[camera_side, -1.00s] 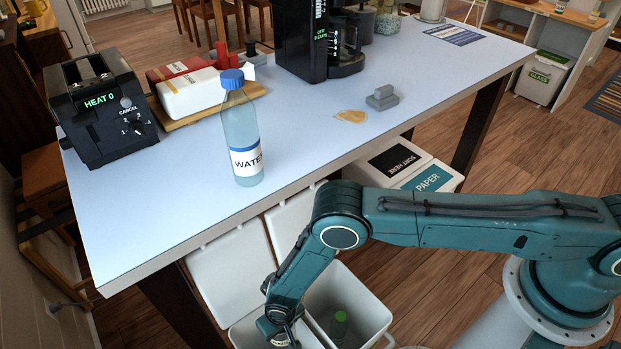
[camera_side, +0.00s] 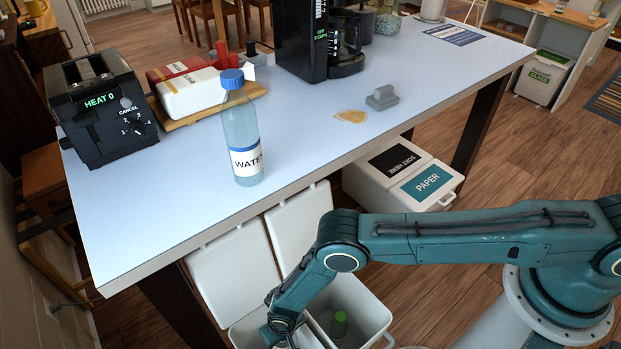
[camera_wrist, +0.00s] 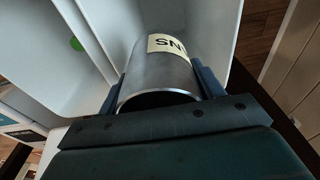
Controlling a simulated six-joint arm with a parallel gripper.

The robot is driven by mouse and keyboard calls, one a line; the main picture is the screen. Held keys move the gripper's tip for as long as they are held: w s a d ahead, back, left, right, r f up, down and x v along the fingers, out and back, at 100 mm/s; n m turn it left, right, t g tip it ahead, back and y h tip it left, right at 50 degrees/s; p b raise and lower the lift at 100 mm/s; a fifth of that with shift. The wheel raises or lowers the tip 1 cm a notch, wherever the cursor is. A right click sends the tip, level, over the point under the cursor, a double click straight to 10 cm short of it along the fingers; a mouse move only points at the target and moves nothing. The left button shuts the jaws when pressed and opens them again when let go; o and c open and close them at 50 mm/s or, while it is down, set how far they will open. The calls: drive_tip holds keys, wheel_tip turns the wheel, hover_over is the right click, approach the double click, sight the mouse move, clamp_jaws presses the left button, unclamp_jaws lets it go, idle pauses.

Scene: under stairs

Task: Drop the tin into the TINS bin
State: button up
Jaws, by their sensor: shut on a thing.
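The tin (camera_wrist: 160,75) is a grey metal cylinder with a cream label bearing black letters, only partly readable. My gripper (camera_wrist: 160,85) is shut on its sides in the wrist view. White bin walls (camera_wrist: 213,28) surround the tin's far end there, so it points down into or just over a bin. In the side view my wrist is low over the left open white bin (camera_side: 245,332); the fingertips and tin are hidden or cut off there. No TINS marking on a bin is readable.
The adjoining open bin (camera_side: 372,320) holds a green-capped bottle (camera_side: 338,325). Raised white lids (camera_side: 235,270) stand behind, against the table (camera_side: 200,215). A water bottle (camera_side: 242,135) stands near the table's front edge. A closed PAPER bin (camera_side: 428,183) is right of these.

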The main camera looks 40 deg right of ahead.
drive_tip(key=shift+f, duration=0.2)
drive_tip(key=o, duration=1.5)
drive_tip(key=shift+c, duration=0.2)
wheel_tip(320, 180, up, 14)
drive_tip(key=s, duration=0.1)
drive_tip(key=shift+s+f, duration=0.15)
drive_tip(key=shift+s, duration=0.2)
